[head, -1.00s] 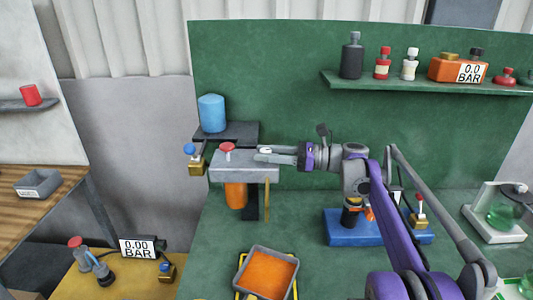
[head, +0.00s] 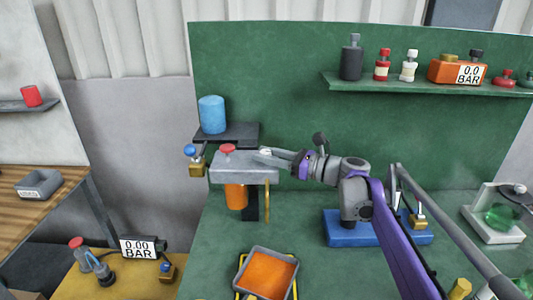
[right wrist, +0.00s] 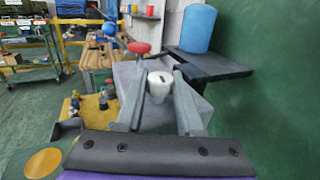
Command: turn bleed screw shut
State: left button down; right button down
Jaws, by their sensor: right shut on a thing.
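The bleed screw is a small white knob (head: 265,152) on top of the grey block (head: 240,170). It also shows in the right wrist view (right wrist: 160,82), between the two fingers. My right gripper (head: 268,153) reaches in from the right and is shut on the knob, a finger on either side of it. The knob's lower part is hidden. A red knob (head: 227,148) stands on the same block to the left and also shows in the right wrist view (right wrist: 138,48). My left gripper is not in view.
A blue cylinder (head: 212,114) stands on a dark shelf behind the block. A blue-topped brass valve (head: 195,165) sits at the block's left. An orange-filled tray (head: 267,272) lies below. A gauge reading 0.00 BAR (head: 139,247) stands at lower left.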

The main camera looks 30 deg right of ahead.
jog(key=m+t+h, duration=0.1)
jog(key=h, duration=0.1)
jog(key=m+t+h+p, duration=0.1)
jog(key=m+h, duration=0.1)
jog(key=shift+a+r, duration=0.1)
jog(key=shift+a, duration=0.05)
jog(key=m+h+p, duration=0.1)
jog(key=h, duration=0.1)
jog(key=shift+m+t+h, duration=0.3)
jog(key=shift+t, duration=0.1)
jog(key=m+h+p, duration=0.2)
jog(key=h+p, duration=0.1)
jog(key=h, duration=0.1)
jog(key=shift+r+m, duration=0.15)
jog(key=shift+m, duration=0.25)
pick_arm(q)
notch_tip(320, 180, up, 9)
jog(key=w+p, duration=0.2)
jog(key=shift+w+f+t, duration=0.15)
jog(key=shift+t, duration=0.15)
pick_arm(e)
jog(key=shift+f+m+h, duration=0.2)
jog(key=shift+m+h, duration=0.4)
jog(key=shift+h, duration=0.6)
jog(key=c, duration=0.5)
grip_release()
jog(key=shift+c, duration=0.2)
jog(key=shift+s, duration=0.1)
